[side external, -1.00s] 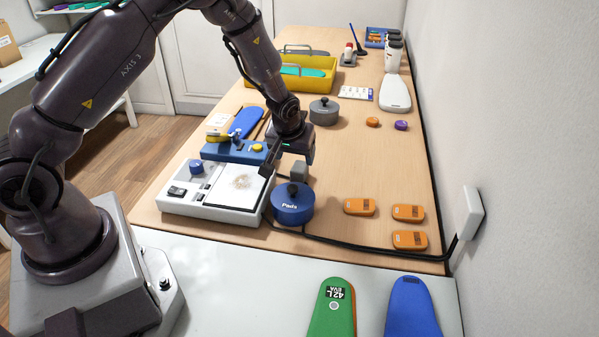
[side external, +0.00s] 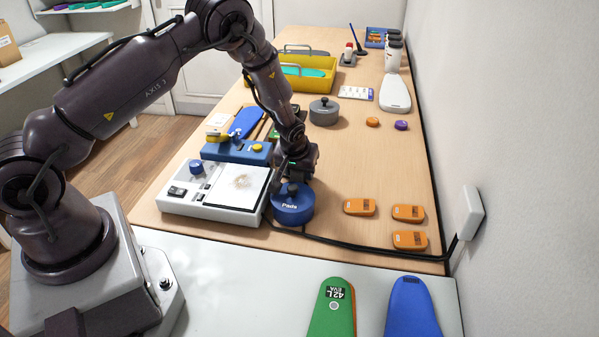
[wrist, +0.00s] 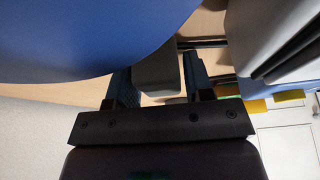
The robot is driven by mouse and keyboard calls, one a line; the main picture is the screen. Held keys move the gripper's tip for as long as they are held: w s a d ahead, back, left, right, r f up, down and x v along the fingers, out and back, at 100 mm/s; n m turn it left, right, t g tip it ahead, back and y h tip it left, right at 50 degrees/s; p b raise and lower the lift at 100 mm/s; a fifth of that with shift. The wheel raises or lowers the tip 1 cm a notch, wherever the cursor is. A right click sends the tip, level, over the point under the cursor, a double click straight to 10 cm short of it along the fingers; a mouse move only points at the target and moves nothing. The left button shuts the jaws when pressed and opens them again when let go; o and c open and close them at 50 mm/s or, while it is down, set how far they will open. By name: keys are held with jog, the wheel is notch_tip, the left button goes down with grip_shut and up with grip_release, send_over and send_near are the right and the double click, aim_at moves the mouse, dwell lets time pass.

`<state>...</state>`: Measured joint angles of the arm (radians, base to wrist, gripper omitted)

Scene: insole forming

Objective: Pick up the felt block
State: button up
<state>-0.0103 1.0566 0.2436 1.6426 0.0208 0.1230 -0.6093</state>
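The felt block is a small grey block that sits between the two dark fingers in the wrist view (wrist: 157,72). My gripper (wrist: 160,80) has one finger on each side of it, very close to its sides. Whether the fingers press on the block cannot be told. In the side view my gripper (side external: 297,178) points down just behind the blue round "Pads" container (side external: 293,207), and it hides the block there.
The white device with a pale plate (side external: 238,187) stands to the left of my gripper. The blue container fills the upper left of the wrist view (wrist: 70,35). Several orange clips (side external: 409,212) lie to the right. A grey lidded pot (side external: 324,112) stands behind.

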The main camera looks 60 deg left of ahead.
jog(key=c, duration=0.5)
jog(key=shift+r, duration=0.5)
notch_tip(320, 180, up, 3)
jog(key=shift+s+f, duration=0.15)
jog(key=s+d+r, duration=0.1)
jog(key=s+r, duration=0.2)
jog(key=s, duration=0.1)
jog(key=s+d+r, duration=0.1)
jog(key=s+r, duration=0.2)
jog(key=s, duration=0.2)
jog(key=s+d+r, duration=0.1)
jog(key=s+r, duration=0.2)
jog(key=s, duration=0.1)
jog(key=shift+s+d+r, duration=0.15)
jog(key=shift+d, duration=0.15)
